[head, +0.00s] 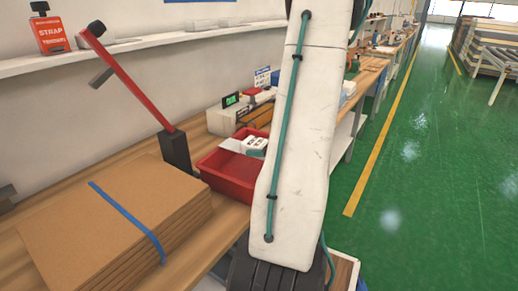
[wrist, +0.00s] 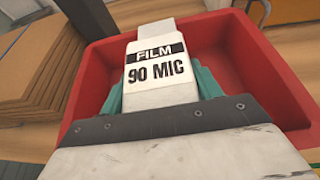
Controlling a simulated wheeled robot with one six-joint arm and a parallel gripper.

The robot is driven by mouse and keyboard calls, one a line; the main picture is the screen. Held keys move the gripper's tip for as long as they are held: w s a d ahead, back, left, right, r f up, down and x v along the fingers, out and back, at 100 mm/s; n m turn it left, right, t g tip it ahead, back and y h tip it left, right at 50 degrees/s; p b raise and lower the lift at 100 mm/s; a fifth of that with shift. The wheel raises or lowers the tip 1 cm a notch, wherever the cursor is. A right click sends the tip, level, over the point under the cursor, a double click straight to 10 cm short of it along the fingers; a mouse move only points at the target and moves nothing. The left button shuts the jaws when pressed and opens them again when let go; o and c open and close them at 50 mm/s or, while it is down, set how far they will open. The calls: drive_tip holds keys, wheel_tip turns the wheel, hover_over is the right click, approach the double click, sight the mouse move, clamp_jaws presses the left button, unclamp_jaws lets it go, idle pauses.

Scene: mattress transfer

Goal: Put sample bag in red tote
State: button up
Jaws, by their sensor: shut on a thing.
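The red tote (head: 225,186) stands on the wooden bench in the head view, partly hidden behind my arm. In the wrist view the tote (wrist: 265,75) spreads below and around my gripper (wrist: 160,82). My gripper's teal fingers are shut on the sample bag (wrist: 157,52), a white piece labelled "FILM 90 MIC". The bag is over the tote's interior in that view; I cannot tell whether it touches the floor of the tote.
A stack of brown cardboard (head: 115,220) with a blue strap lies left of the tote. A red lever tool (head: 130,80) on a dark base rises behind it. A device with a green display (head: 230,101) stands behind the tote. Open green floor (head: 430,200) lies at right.

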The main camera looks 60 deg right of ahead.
drive_tip(key=shift+f, duration=0.3)
drive_tip(key=o, duration=1)
drive_tip(key=shift+o, duration=0.2)
drive_tip(key=shift+r, duration=0.2)
drive_tip(key=v, duration=1.2)
drive_tip(key=shift+r, duration=0.25)
drive_tip(key=shift+a, duration=0.1)
